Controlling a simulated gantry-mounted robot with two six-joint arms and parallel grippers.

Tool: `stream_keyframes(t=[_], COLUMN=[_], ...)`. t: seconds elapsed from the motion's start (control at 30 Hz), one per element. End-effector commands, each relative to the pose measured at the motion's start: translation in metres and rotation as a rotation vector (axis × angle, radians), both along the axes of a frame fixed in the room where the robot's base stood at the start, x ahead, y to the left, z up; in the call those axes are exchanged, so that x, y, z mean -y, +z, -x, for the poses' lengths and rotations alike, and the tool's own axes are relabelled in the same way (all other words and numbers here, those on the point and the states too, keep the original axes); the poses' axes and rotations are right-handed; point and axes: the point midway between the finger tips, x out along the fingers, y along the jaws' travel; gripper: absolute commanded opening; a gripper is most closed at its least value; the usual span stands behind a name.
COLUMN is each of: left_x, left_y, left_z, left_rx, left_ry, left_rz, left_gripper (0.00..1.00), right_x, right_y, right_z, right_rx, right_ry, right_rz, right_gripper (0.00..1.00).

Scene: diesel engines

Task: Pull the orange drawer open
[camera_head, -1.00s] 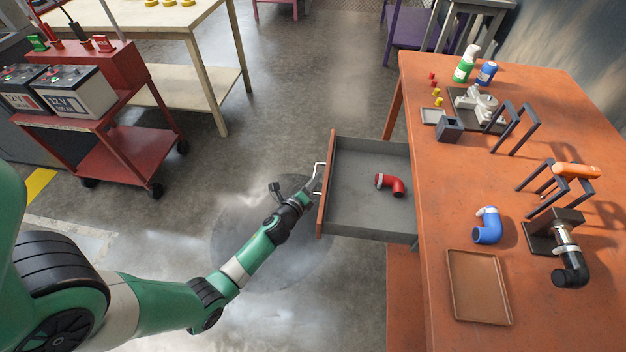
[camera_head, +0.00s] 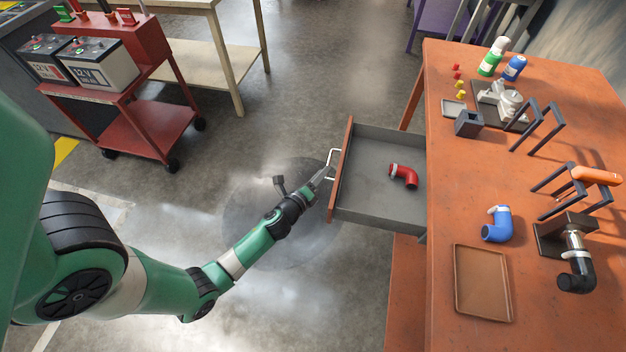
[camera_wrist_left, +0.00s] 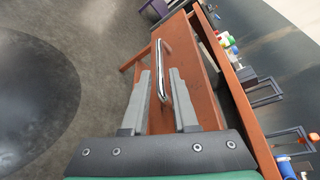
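The orange drawer (camera_head: 368,200) stands well out from the orange workbench, with its grey inside showing. A red pipe elbow (camera_head: 404,175) lies in it. Its metal handle (camera_head: 331,158) is on the orange front and shows in the left wrist view (camera_wrist_left: 161,58). My left gripper (camera_head: 325,175) is at the handle, outside the drawer front. In the left wrist view its two grey fingers (camera_wrist_left: 159,78) are spread apart, with the handle bar between them and reaching past the tips. I see a gap on either side of the bar. My right gripper is not in view.
The orange workbench (camera_head: 437,200) carries a brown tray (camera_head: 482,283), a blue pipe elbow (camera_head: 497,225), a black pipe fixture (camera_head: 577,268) and bottles. A red cart (camera_head: 130,125) with batteries stands at the left. The floor before the drawer is clear.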

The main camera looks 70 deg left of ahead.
Motion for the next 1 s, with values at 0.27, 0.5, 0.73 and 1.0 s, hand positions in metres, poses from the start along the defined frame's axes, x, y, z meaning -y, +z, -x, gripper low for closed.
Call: stream_keyframes(t=[0.27,0.5,0.73,1.0], left_x=[0.037,0.043,0.042,0.045], left_y=[0.012,0.015,0.015,0.018], left_z=[0.043,0.051,0.05,0.047], left_rx=[0.0,0.001,0.001,0.001], left_ry=[-0.003,-0.001,-0.001,-0.011], left_rz=[0.001,0.0,0.0,-0.001], left_gripper=[0.27,0.27,0.27,0.27], right_x=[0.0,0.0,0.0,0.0], right_y=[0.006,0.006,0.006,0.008], right_z=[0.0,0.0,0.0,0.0], right_rx=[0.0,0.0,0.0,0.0], right_ry=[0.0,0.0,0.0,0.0], right_rz=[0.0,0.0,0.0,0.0], right_gripper=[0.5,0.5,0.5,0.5])
